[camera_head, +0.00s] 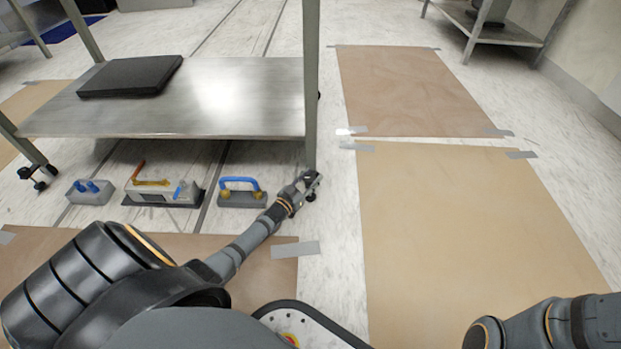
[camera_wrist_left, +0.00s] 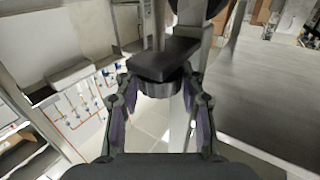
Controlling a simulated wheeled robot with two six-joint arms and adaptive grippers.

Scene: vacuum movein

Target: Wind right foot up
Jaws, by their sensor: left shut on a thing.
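A steel table (camera_head: 200,115) with a lower shelf stands at the upper left in the head view. Its right front leg (camera_head: 311,80) runs down to the right foot, which is largely hidden by my left gripper (camera_head: 308,185). In the left wrist view my left gripper (camera_wrist_left: 160,92) has its two fingers on either side of a dark, round-bottomed foot part (camera_wrist_left: 165,64), and it is shut on it. How far the foot is wound cannot be told. My right gripper is out of view; only part of my right arm shows at the lower right.
A black slab (camera_head: 130,76) lies on the shelf. On the floor under the table are a grey block with blue knobs (camera_head: 89,192), a tool box (camera_head: 163,191) and a blue-handled tool (camera_head: 241,192). Taped brown sheets (camera_head: 470,225) cover the floor at right.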

